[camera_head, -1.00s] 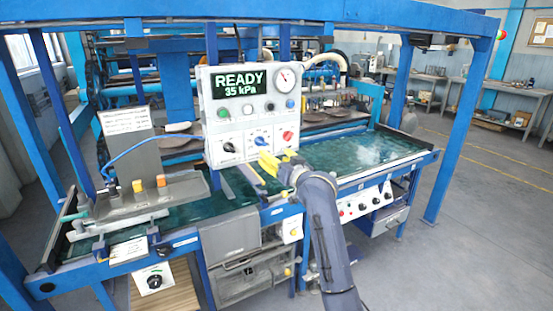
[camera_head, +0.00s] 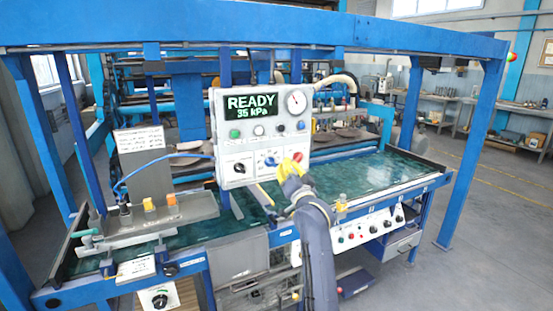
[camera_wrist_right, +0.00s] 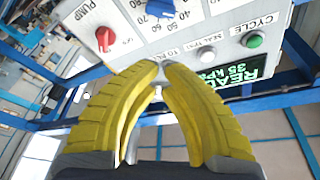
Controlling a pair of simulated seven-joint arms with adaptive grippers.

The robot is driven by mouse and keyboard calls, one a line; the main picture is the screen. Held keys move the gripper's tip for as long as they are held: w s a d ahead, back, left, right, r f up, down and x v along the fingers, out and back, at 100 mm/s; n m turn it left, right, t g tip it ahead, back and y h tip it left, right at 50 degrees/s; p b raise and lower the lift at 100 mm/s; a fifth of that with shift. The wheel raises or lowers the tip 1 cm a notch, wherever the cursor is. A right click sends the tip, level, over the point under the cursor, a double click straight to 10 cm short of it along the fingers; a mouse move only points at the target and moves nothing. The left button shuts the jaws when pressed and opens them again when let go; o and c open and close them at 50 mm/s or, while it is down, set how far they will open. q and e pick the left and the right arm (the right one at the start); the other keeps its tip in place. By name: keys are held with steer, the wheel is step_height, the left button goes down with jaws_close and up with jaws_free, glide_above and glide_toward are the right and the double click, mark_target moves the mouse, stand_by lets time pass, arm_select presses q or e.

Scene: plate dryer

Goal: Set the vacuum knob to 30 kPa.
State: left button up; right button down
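The control box (camera_head: 225,150) shows "READY 35 kPa" on its display (camera_head: 252,107). A blue knob (camera_head: 270,161) with a numbered scale sits in the middle of its lower row, between a black knob (camera_head: 239,168) and a red knob (camera_head: 297,157). In the right wrist view the blue knob (camera_wrist_right: 160,8) is at the top edge, partly cut off, and the red knob (camera_wrist_right: 104,38) is left of it. My right gripper's yellow fingers (camera_wrist_right: 159,66) have their tips close together with nothing between them, apart from both knobs. In the head view this gripper (camera_head: 288,168) is by the box's lower right edge. My left gripper is out of view.
The box also carries a round gauge (camera_head: 296,101), a green button (camera_wrist_right: 254,41) and a white button (camera_wrist_right: 206,51). A green work surface (camera_head: 375,172) lies below and behind. Blue frame posts surround the machine.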

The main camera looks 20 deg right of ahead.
mark_target(273, 150)
steer(key=shift+m, duration=0.5)
steer(key=x, duration=0.3)
steer(key=r+x, duration=0.1)
steer(key=x, duration=0.6)
steer(key=shift+d+r, duration=0.15)
steer(key=shift+d, duration=0.1)
steer(key=shift+s+a+f, duration=0.2)
steer(key=shift+a+f, duration=0.5)
steer(key=shift+f, duration=0.25)
steer(key=shift+s+a+f, duration=0.1)
steer(key=shift+a+f, duration=0.4)
steer(key=shift+f, duration=0.2)
